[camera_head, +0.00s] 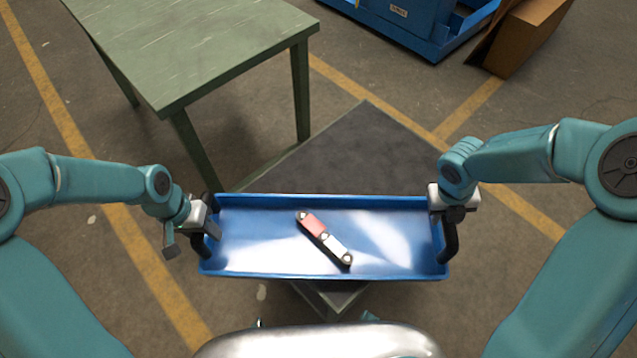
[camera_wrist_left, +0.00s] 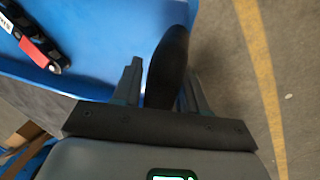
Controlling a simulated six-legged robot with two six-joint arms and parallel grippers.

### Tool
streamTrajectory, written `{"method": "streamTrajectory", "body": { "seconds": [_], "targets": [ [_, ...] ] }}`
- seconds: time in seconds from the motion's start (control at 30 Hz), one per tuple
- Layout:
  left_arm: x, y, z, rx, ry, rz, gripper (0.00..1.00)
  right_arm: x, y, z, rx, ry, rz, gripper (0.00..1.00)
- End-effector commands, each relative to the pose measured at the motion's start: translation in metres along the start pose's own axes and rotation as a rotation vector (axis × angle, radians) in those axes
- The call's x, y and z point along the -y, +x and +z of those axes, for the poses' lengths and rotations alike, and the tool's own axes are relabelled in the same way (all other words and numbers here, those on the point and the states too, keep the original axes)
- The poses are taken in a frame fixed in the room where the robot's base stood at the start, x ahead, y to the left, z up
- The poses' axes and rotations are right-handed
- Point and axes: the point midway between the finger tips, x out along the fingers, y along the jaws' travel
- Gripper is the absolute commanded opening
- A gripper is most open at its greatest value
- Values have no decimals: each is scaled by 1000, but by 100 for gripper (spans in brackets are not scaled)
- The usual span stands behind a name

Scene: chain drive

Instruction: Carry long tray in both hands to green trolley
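The long blue tray (camera_head: 300,272) lies level across the front of the head view, with a black handle at each end. A dark grey surface (camera_head: 345,150) shows beneath it; I cannot tell whether they touch. My left gripper (camera_head: 208,226) is at the left handle. A green, table-like stand (camera_head: 190,45) with legs is at the back left; no wheels show.
A red and white linked part (camera_head: 324,238) lies in the tray. A blue crate or pallet (camera_head: 420,30) and a cardboard box (camera_head: 530,35) stand at the back right. Floor with yellow lines is clear on both sides.

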Motion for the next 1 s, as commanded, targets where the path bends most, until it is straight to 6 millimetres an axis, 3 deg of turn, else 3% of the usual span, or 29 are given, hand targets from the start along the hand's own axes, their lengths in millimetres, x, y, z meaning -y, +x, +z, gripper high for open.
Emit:
{"method": "streamTrajectory", "body": {
  "seconds": [0.43,0.8,1.0],
  "targets": [
    [0,-12,-1,-5,-1,-2,60,0,-2,0,1,0,0,60],
    [0,-91,-1,-7,0,-2,60,0,-2,0,1,0,0,60],
    [-1,-117,0,-3,0,0,60,0,-2,0,1,0,0,60]
  ]
}}
